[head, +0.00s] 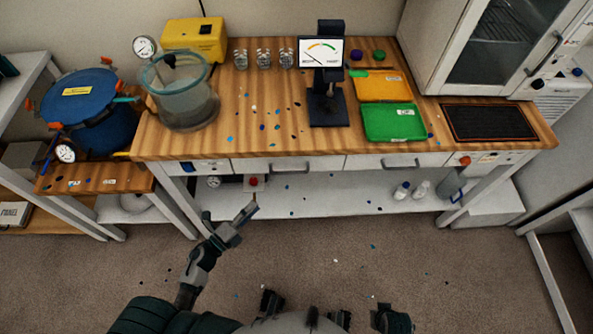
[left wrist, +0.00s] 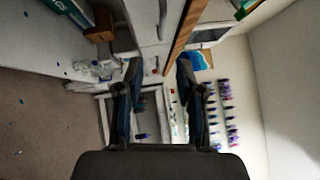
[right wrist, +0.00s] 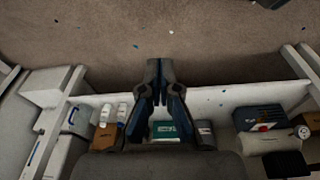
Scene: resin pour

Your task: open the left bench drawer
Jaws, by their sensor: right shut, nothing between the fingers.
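The left bench drawer (head: 258,164) is a white front under the wooden worktop, shut flush, with a grey bar handle (head: 290,170). My left gripper (head: 251,208) is in front of the bench, below and a little left of that handle, apart from it. In the left wrist view my left gripper (left wrist: 159,68) has its fingers wide apart with nothing between them. A white drawer front with a bar handle (left wrist: 162,18) shows beyond them. My right gripper (right wrist: 160,66) is shut and empty in the right wrist view, over the floor and lower shelf.
The worktop (head: 225,135) holds a clear pot (head: 183,95), a black stand (head: 329,105), and a green tray (head: 393,122). The lower shelf (head: 330,199) carries bottles. The carpet in front is open, with scattered small bits.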

